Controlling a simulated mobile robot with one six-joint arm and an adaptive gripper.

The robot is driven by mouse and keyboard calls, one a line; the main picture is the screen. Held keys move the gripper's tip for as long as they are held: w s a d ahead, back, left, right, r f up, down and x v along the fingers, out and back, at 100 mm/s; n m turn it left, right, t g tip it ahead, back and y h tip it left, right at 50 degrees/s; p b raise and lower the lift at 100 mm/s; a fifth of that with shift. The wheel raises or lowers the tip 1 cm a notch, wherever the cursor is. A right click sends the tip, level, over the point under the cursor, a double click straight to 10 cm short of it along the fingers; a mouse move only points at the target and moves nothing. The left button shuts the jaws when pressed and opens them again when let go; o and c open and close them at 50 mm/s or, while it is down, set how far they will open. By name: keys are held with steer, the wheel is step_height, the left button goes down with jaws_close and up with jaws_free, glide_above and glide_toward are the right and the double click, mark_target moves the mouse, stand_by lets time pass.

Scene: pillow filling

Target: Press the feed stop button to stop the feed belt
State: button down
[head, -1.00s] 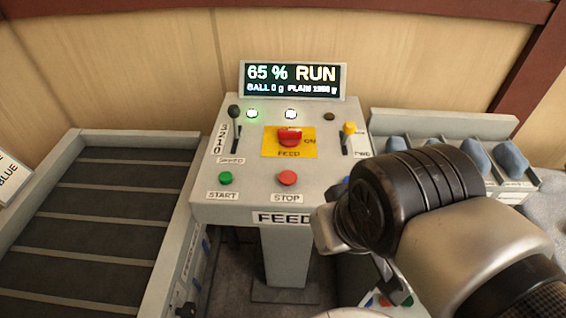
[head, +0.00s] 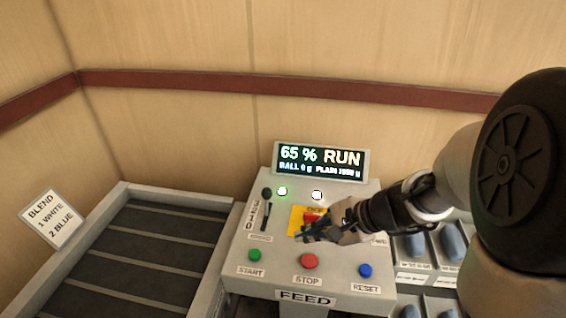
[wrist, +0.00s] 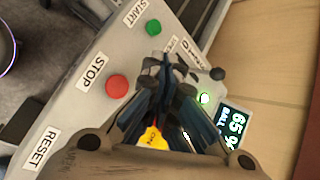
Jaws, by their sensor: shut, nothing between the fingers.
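The red stop button (head: 309,261) sits on the grey feed panel (head: 283,276) between the green start button (head: 255,255) and the blue reset button (head: 365,270). It also shows in the wrist view (wrist: 117,86) beside its STOP label. My gripper (head: 304,236) is over the panel, above and behind the stop button in the head view, and partly covers the red feed switch (head: 313,215) on its yellow plate. The fingers are shut and empty, apart from the stop button. The display (head: 319,160) reads 65 % RUN. The feed belt (head: 140,254) lies at left.
A speed lever (head: 265,206) stands at the panel's left, and lit lamps (head: 282,191) are near the display. Bins with blue-grey pillows (head: 414,246) are at right. A blend sign (head: 52,219) reads 1 white, 2 blue. A wooden wall closes the back.

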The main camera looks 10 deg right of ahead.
mark_target(309, 263)
steer(key=shift+w+d+f+m+t, duration=0.2)
steer(key=shift+w+d+m+t, duration=0.1)
steer(key=shift+w+d+m, duration=0.25)
steer(key=shift+a+f, duration=0.1)
steer(key=shift+f, duration=0.05)
step_height(309, 263, down, 9)
steer(key=b, duration=0.7)
steer(key=shift+r, duration=0.2)
stand_by(0.8)
steer(key=shift+f+b, duration=0.4)
steer(key=shift+b, duration=0.2)
steer(key=shift+f+b, duration=0.5)
steer(key=shift+b, duration=0.05)
stand_by(0.5)
steer(key=shift+r, duration=0.1)
steer(key=shift+r+p, duration=0.75)
steer(key=shift+r, duration=0.1)
